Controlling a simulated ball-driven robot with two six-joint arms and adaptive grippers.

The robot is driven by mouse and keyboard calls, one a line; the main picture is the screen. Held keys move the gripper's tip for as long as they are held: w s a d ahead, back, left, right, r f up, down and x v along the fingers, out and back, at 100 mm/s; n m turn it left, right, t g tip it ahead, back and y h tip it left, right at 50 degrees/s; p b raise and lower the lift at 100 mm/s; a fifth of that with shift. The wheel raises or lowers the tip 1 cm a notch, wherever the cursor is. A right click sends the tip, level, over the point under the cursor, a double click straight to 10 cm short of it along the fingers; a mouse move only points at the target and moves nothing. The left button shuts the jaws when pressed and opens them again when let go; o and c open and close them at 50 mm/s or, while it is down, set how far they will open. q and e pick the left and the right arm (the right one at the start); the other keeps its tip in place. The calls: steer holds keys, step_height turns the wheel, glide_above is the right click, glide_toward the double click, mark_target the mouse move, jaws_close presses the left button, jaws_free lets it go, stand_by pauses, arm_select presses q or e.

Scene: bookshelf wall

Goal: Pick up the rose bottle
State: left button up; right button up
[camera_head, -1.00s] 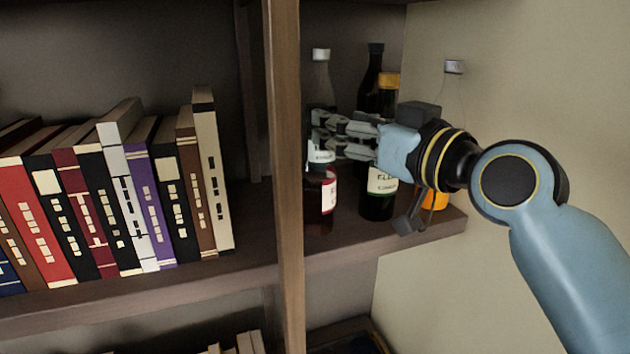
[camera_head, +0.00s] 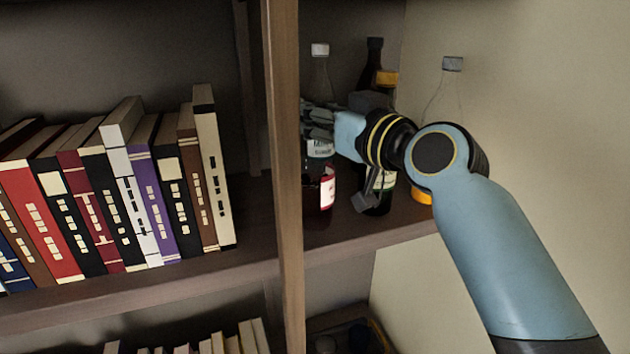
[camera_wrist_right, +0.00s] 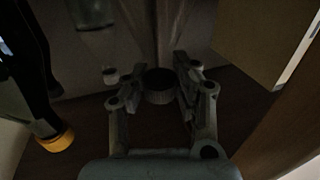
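A bottle of dark red liquid (camera_head: 318,200) with a red-and-white label stands at the shelf front, beside the wooden divider. It seems to be the rose bottle, but I cannot read its name. My right gripper (camera_head: 316,118) is just above it, level with its neck, with fingers pointing left and partly covering its top. In the right wrist view the right gripper (camera_wrist_right: 158,100) is open, with a ribbed cap (camera_wrist_right: 159,86) between or just beyond its fingers. I cannot tell which bottle that cap belongs to. My left gripper is not in view.
A clear bottle with a white cap (camera_head: 320,50) and a dark bottle (camera_head: 374,58) stand behind. The divider (camera_head: 289,200) is close left of the gripper; books (camera_head: 150,200) lie beyond.

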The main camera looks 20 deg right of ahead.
jaws_close()
stand_by(0.3)
steer(key=shift+r, duration=0.15)
